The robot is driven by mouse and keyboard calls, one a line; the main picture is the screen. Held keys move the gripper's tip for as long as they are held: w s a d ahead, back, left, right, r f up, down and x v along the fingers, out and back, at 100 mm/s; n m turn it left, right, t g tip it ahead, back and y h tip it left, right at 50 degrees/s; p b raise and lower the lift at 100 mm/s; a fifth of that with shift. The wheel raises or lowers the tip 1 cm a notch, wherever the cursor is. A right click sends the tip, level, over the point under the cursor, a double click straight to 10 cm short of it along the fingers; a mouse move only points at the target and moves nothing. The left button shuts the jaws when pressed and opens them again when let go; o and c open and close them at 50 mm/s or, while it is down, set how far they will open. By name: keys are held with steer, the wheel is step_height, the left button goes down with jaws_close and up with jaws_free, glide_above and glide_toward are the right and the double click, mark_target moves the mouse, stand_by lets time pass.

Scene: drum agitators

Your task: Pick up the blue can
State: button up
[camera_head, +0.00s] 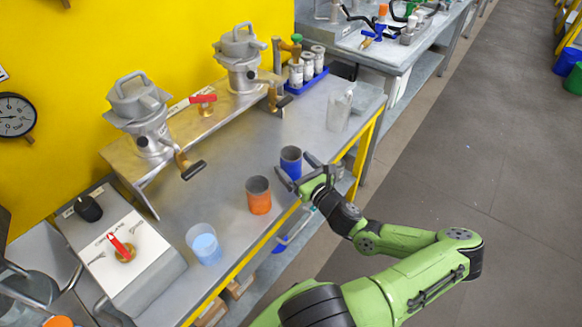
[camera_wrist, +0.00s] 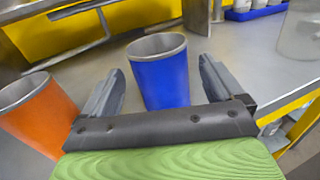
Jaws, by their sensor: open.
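The blue can (camera_head: 290,163) stands upright on the grey metal bench near its front edge. It is an open-topped cup with a grey rim. My gripper (camera_head: 296,172) is open at the can, with one finger on each side of it. In the wrist view the blue can (camera_wrist: 160,75) shows between and a little beyond the two fingers of my gripper (camera_wrist: 160,85). A gap shows between the can and each finger. The can's lower front is hidden behind the gripper's dark palm bar.
An orange can (camera_head: 258,196) stands left of the blue can, close to the left finger in the wrist view (camera_wrist: 38,112). A clear beaker with blue liquid (camera_head: 204,244) is further left. A clear container (camera_head: 339,110) stands behind right. Two metal agitators line the raised shelf (camera_head: 215,118).

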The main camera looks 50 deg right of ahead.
mark_target(286, 156)
steer(key=b+x, duration=0.1)
steer(key=x, duration=0.3)
steer(key=shift+w+d+f, duration=0.15)
steer(key=shift+w, duration=0.1)
steer(key=c, duration=1)
